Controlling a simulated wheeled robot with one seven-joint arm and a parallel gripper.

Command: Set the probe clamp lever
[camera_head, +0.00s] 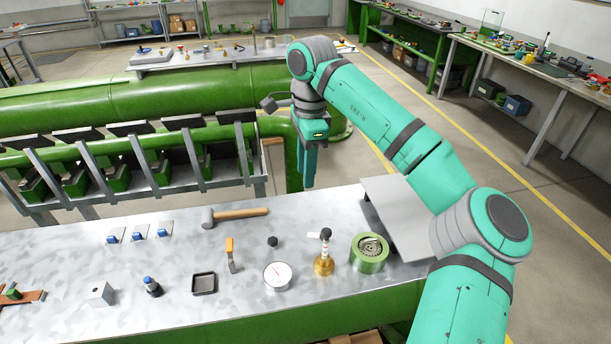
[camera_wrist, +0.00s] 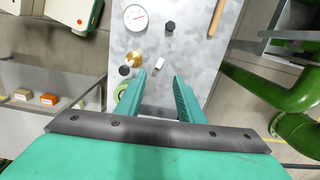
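A brass fitting (camera_head: 324,266) with an upright stem and black knob stands on the metal bench top; it also shows in the wrist view (camera_wrist: 133,59). A small white piece (camera_wrist: 160,63) lies beside it. An orange-handled lever piece (camera_head: 230,248) lies farther left on the bench. I cannot tell for certain which part is the probe clamp lever. My gripper (camera_head: 308,180) hangs above the bench's back edge, pointing down, apart from these things. In the wrist view my gripper (camera_wrist: 158,88) is open, with nothing held between its fingers.
A green round housing (camera_head: 369,254), a white dial gauge (camera_head: 277,276), a black knob (camera_head: 272,241) and a hammer (camera_head: 235,214) lie nearby on the bench. A black tray (camera_head: 204,284) sits to the left. Green pipes (camera_head: 180,97) run behind the bench.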

